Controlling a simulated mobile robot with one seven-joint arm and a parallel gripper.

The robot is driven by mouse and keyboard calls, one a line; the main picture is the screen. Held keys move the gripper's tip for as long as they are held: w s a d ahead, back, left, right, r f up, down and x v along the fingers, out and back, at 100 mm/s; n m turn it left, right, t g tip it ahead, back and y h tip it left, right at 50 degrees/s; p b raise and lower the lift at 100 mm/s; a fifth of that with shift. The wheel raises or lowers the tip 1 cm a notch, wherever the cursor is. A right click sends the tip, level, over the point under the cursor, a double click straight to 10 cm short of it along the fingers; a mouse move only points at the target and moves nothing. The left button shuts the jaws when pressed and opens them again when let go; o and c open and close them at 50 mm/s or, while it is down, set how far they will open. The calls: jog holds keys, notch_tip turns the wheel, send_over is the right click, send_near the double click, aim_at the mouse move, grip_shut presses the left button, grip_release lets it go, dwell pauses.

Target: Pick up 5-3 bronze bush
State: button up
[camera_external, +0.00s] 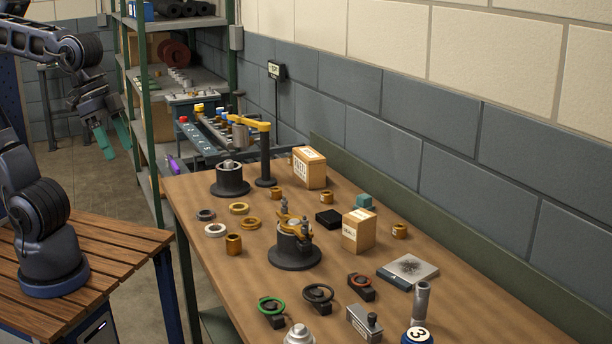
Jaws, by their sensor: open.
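Several small bronze bushes stand on the wooden workbench (340,290). One larger bronze bush (234,245) is at the bench's left side, another bush (276,193) is near the back, a third bush (327,197) is by the back box, and one more bush (399,231) is at the right. Their markings are too small to read, so I cannot tell which is 5-3. My gripper (113,142) hangs at the upper left with its teal fingers apart and empty. It is left of the bench, away from all the bushes.
A black fixture with yellow clamp (294,246) stands mid-bench. A black cylinder (230,179) and a yellow-armed post (264,155) stand at the back left. Cardboard boxes (309,167) (359,231), rings (215,230) and gauges (318,296) surround the bushes. A green shelf post (150,100) is near my gripper.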

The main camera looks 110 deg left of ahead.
jog(key=w+a+r+n+g, duration=0.2)
jog(key=w+a+n, duration=0.9)
jog(key=w+a, duration=0.9)
jog(key=n+g, duration=0.2)
jog(key=n, duration=1.6)
send_over(327, 192)
notch_tip(327, 192, down, 27)
jog(key=shift+w+d+f, duration=0.1)
jog(key=shift+d+f, duration=0.1)
jog(key=shift+f, duration=2.5)
jog(key=shift+w+d+f, duration=0.1)
jog(key=shift+d+f, duration=0.1)
jog(key=shift+f, duration=2.45)
jog(key=c, duration=1.3)
